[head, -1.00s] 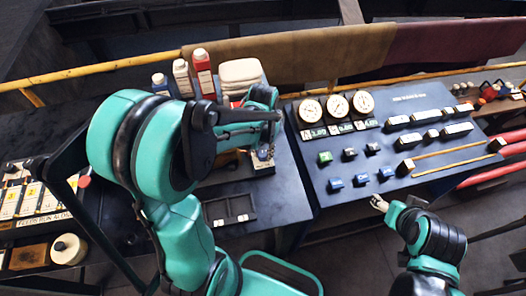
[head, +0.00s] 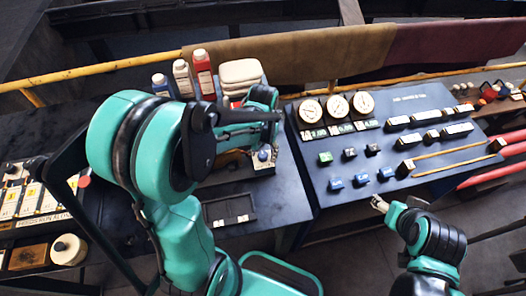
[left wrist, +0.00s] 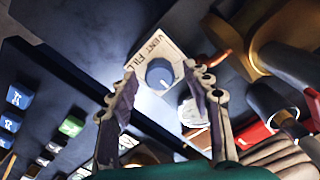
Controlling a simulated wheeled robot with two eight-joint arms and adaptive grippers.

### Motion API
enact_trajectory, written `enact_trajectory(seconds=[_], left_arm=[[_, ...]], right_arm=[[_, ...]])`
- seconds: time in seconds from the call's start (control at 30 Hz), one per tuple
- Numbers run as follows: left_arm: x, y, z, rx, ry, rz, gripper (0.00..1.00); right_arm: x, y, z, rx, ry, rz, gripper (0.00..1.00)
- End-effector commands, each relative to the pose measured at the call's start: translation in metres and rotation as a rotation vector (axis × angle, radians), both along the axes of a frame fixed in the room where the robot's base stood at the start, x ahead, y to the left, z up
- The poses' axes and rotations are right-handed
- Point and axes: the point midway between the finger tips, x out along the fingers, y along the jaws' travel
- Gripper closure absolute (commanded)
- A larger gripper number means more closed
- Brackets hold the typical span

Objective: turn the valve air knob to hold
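The valve air knob is a round blue knob (left wrist: 160,74) on a pale plate lettered VENT and FILL. In the head view the knob (head: 264,155) sits on a small block on the dark bench. In the left wrist view my left gripper (left wrist: 161,76) has its two fingers spread, with the knob seen between and beyond the tips. The fingers appear clear of the knob. The third label and the pointer are not readable. In the head view my left gripper (head: 262,140) is above the block. My right gripper (head: 378,203) is near the console's front edge; its fingers are too small to judge.
A sloped console (head: 345,190) with gauges, switches and blue and green buttons stands right of the block. Bottles (head: 204,75) and folded cloths (head: 240,72) stand behind it. A dark tray (head: 229,210) lies in front. Brass pipework (left wrist: 285,65) shows close in the wrist view.

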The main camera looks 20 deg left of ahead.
Motion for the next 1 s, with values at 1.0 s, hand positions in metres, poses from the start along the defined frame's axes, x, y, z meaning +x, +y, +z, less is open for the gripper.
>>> enact_trajectory(seconds=[1.0], left_arm=[[0.0,0.0,0.12,0.0,0.0,0.0,0.5]], right_arm=[[0.0,0.0,0.0,0.0,0.0,0.0,0.36]])
